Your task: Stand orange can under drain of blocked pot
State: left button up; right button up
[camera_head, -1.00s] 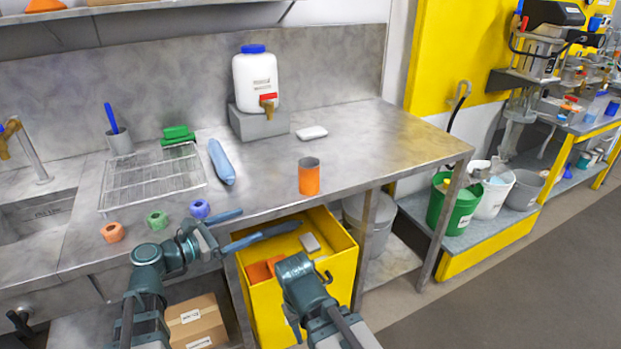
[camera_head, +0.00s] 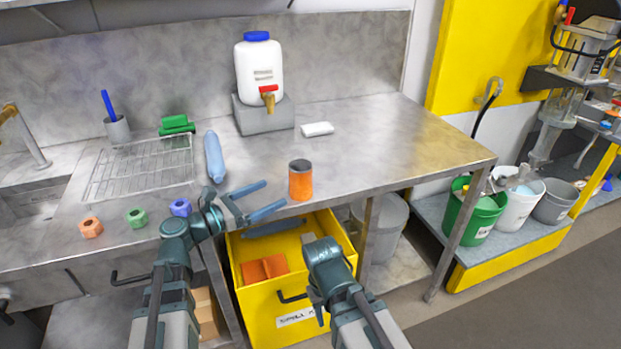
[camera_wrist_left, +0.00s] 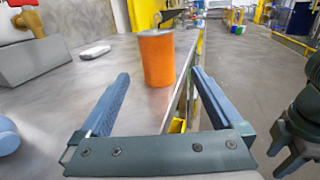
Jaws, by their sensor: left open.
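The orange can (camera_head: 301,182), with a dark grey top band, stands upright on the steel bench near its front edge. In the left wrist view the can (camera_wrist_left: 157,60) stands between the lines of my fingers, at or just beyond their tips. My left gripper (camera_head: 276,193) is open and empty, its two blue fingers pointing at the can from the left. My right arm reaches up over the yellow drawer; its fingers do not show. A clear vessel on a stand (camera_head: 584,50) is at the far right; I cannot tell whether it is the blocked pot, and no drain is clear.
A white jug (camera_head: 259,66) with a brass tap stands on a grey block behind the can. A white block (camera_head: 317,129), a blue bottle (camera_head: 214,157) and a wire rack (camera_head: 140,168) lie on the bench. Buckets, one green (camera_head: 473,217), stand right. Bench right of the can is clear.

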aim_at(292, 184)
pick_arm(q)
jog(key=x, duration=0.8)
jog(key=shift+w+d, duration=0.2)
jog(key=shift+d, duration=0.05)
jog(key=shift+w+f+x, duration=0.1)
jog(key=shift+f+x, duration=0.05)
jog(key=shift+x, duration=0.95)
jog(key=shift+w+f+x, duration=0.1)
jog(key=shift+w+x, duration=0.05)
jog(key=shift+x, duration=0.95)
jog(key=shift+w+d, duration=0.2)
jog(key=c, duration=1.4)
jog(key=shift+r, duration=0.15)
